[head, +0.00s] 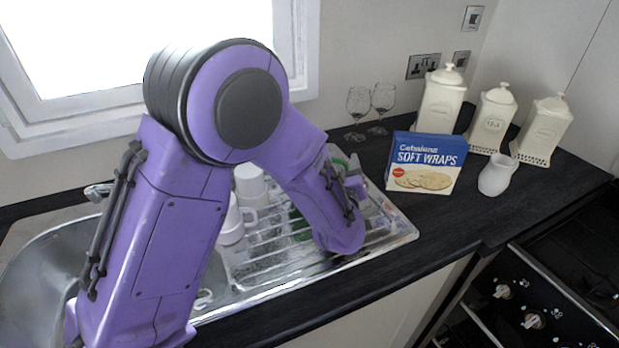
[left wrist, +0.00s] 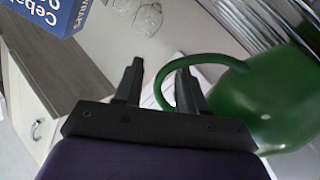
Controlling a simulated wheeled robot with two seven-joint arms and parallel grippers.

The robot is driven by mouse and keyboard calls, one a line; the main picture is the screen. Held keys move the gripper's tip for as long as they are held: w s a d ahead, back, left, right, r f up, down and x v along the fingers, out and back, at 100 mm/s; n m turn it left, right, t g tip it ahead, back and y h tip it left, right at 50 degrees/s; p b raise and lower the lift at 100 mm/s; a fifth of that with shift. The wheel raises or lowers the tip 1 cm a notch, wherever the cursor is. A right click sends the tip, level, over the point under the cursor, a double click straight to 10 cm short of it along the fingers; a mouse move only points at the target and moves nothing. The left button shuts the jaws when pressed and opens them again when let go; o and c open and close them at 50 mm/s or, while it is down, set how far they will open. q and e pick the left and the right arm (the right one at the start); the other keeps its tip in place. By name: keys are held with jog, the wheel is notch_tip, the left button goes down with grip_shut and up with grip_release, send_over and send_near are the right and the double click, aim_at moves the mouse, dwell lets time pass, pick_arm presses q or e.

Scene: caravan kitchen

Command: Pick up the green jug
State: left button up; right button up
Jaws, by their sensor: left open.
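The green jug (left wrist: 268,98) fills the right side of the left wrist view. Its handle loop (left wrist: 205,61) reaches left toward my fingers. In the head view only bits of green (head: 300,222) show behind my purple forearm, on the drying rack. My left gripper (left wrist: 161,68) is open, its two dark fingers apart. The handle's curved end lies between the fingers in the picture, with the right finger overlapping the loop. I cannot tell whether they touch. In the head view my forearm hides the fingers. My right gripper is not in view.
White mugs (head: 232,222) stand on the wire drying rack (head: 275,262) beside the sink (head: 40,275). A blue soft wraps box (head: 427,163), a white jug (head: 497,175), cream canisters (head: 440,100) and two wine glasses (head: 382,100) stand on the dark worktop. The worktop's front right is clear.

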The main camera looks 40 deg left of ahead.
pick_arm(q)
grip_shut()
jog(key=shift+r, duration=0.1)
